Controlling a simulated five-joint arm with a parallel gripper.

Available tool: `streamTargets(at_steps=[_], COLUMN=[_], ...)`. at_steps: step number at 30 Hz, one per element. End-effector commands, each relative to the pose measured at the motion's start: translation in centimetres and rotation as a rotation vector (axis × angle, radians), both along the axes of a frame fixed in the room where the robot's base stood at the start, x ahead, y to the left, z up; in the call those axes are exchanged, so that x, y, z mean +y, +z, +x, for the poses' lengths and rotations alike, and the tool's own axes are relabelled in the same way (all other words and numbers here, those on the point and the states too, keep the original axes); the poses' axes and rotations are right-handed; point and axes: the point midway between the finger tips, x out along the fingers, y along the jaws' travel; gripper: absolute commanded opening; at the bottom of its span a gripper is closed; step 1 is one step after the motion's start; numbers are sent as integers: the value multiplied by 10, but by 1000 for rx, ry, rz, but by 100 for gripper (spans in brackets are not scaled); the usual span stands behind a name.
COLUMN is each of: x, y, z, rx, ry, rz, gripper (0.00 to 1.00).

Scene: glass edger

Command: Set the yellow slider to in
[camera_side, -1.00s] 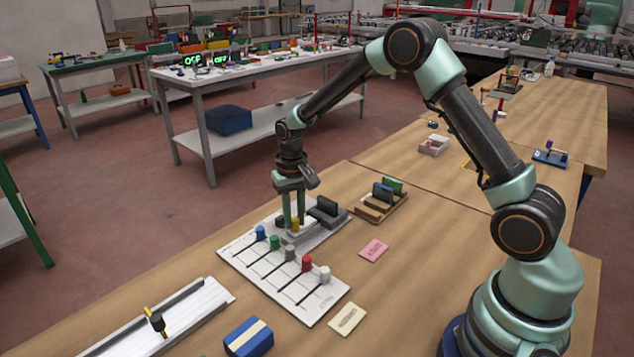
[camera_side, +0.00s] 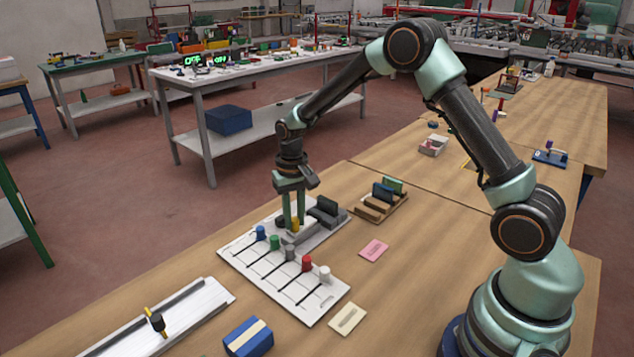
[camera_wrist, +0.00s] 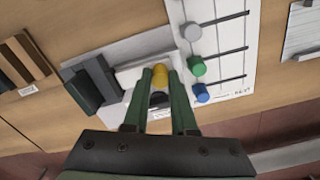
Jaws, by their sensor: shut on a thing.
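The yellow slider (camera_side: 295,223) is a small upright knob on a light grey fixture (camera_side: 327,232) at the far edge of the white panel. It also shows as a rounded yellow top in the wrist view (camera_wrist: 160,76). My gripper (camera_side: 293,222) points straight down with one green finger on each side of the knob, shut on it. In the wrist view, my gripper's fingertips (camera_wrist: 161,75) flank the yellow knob, with a dark part just below it. The fingers partly hide the slider's track, and I cannot read any position mark.
Dark blocks (camera_side: 325,209) stand right beside my gripper. A wooden rack (camera_side: 372,212) lies further right. Pink and cream cards lie on open table.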

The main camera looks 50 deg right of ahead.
Motion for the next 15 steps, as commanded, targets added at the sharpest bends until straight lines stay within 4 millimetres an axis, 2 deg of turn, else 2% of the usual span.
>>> streamTargets(at_steps=[4,9,15], x=[-11,-37,-41], y=[1,1,1], z=[1,0,0], rx=[0,0,-1], ry=[-3,-4,-4], rz=[0,0,0], gripper=[0,0,0])
